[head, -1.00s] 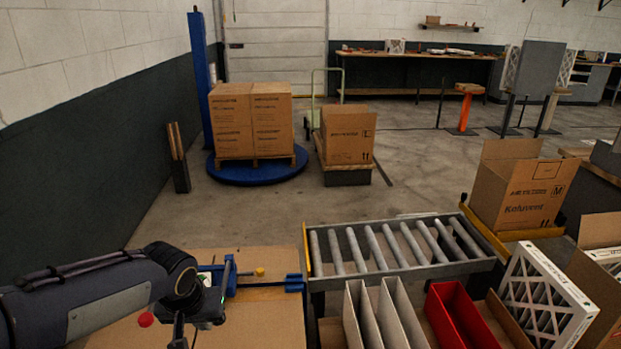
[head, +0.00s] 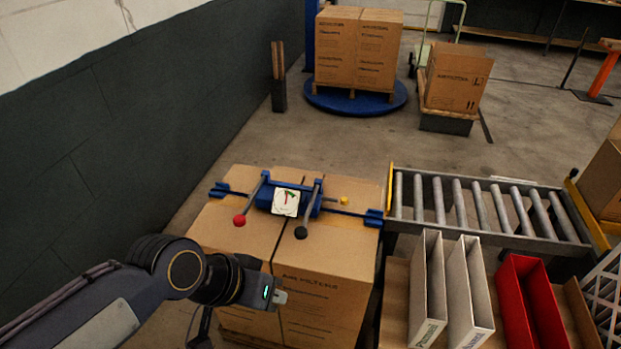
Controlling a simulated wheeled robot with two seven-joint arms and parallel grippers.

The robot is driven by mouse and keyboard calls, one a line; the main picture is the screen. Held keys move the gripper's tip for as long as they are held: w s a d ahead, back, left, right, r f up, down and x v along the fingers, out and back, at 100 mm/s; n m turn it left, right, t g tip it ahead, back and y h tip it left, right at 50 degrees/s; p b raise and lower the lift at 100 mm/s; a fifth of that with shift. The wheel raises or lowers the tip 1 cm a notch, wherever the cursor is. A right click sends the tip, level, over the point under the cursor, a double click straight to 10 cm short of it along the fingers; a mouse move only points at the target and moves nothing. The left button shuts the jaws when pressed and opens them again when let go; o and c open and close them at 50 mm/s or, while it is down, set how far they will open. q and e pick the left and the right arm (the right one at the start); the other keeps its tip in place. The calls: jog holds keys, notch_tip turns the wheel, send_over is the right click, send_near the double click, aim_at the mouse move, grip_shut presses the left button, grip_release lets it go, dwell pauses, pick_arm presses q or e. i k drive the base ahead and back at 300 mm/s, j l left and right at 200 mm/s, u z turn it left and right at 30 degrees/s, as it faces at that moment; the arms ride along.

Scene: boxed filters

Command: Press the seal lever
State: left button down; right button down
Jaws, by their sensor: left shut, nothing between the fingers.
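A blue strapping tool (head: 267,187) with a white dial (head: 285,202) sits on top of a large cardboard box (head: 335,240). It has one lever with a red knob (head: 239,220) at the left and one with a black knob (head: 301,232) at the right. Both levers point toward me; I cannot tell from looks which is the seal lever. A small yellow knob (head: 344,201) is at the tool's right. My left gripper (head: 281,297) is shut and empty, nearer me than the tool and clear of both levers. My right gripper is out of view.
A dark strap runs across the box. Stacked cartons (head: 357,50) stand on a blue turntable (head: 345,103) behind. A dark wall is at the left.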

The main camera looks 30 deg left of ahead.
aim_at(239, 220)
jog(key=u, duration=1.4)
jog(key=i+l+z, duration=0.2)
jog(key=z, duration=0.2)
jog(key=i+l+z, duration=0.25)
jog(key=z, duration=0.15)
